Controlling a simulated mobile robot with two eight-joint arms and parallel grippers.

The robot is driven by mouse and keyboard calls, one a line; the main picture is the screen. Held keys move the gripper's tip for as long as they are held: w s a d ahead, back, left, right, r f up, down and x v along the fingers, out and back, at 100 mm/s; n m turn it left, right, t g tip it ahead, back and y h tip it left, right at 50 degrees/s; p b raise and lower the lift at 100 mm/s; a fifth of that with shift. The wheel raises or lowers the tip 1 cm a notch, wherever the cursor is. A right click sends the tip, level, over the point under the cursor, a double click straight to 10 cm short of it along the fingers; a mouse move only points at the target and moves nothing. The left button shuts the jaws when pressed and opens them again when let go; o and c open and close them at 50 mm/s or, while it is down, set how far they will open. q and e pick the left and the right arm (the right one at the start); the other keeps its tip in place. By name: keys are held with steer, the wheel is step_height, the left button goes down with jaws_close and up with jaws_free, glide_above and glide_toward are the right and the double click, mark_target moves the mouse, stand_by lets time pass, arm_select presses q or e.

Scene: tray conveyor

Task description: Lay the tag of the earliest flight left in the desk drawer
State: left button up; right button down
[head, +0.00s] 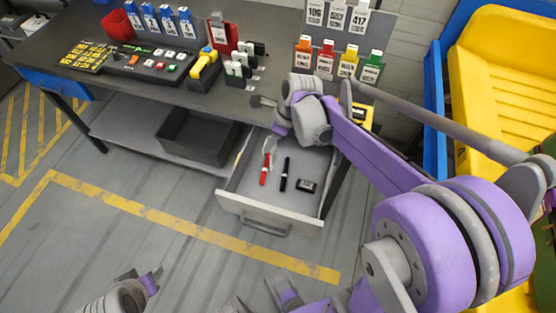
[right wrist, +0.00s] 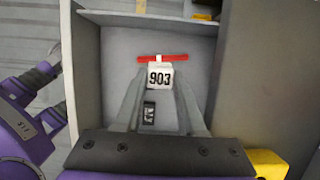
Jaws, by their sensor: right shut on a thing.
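My right gripper (head: 270,144) reaches down over the open desk drawer (head: 265,204). In the right wrist view its fingers (right wrist: 160,78) are shut on a white tag (right wrist: 159,78) printed 903. The tag is over the drawer (right wrist: 88,75) and overlaps a red pen in view; whether it touches anything cannot be told. White numbered cards (head: 337,16) stand on a rack at the back right of the desk, the rightmost reading 417. My left gripper (head: 142,281) is low at the lower left, over the floor; its jaws are unclear.
The drawer holds a red pen (head: 264,170), a black pen (head: 284,175) and a small black item (head: 306,186). Coloured tags (head: 325,58) stand below the cards. A yellow scanner-like tool (head: 206,62) and control panel (head: 150,62) are on the desk. A dark bin (head: 195,138) sits left of the drawer.

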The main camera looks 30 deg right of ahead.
mark_target(274, 151)
step_height(274, 151, down, 7)
steer(key=shift+r+b, duration=0.1)
steer(key=shift+b, duration=0.35)
